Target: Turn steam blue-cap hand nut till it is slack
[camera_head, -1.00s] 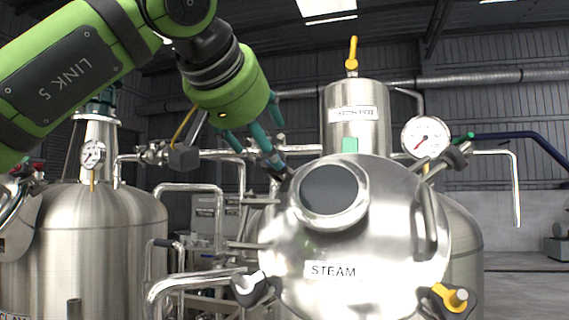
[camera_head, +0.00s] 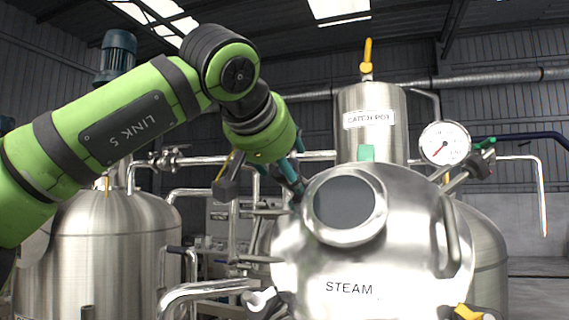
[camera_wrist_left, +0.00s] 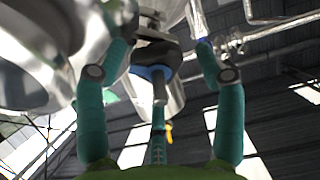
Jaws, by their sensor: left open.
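The steam tank's domed lid, labelled STEAM (camera_head: 349,287), fills the right-centre of the head view. My left gripper (camera_head: 293,178) is at the lid's upper left edge, fingers pointing down. In the left wrist view my open left gripper (camera_wrist_left: 163,42) has its teal fingers spread on either side of a black hand nut with a blue cap (camera_wrist_left: 152,72). A stud end sticks out of the cap. I see a gap between the fingers and the nut, with no clear contact. In the head view this nut is hidden or too dark to make out. My right gripper is not in view.
A white-capped hand nut (camera_head: 260,299) and a yellow-capped one (camera_head: 470,312) sit lower on the lid. The sight glass (camera_head: 345,205) is just right of the gripper. The catch pot (camera_head: 370,140) and a gauge (camera_head: 445,143) stand behind. Another tank (camera_head: 110,245) is at left.

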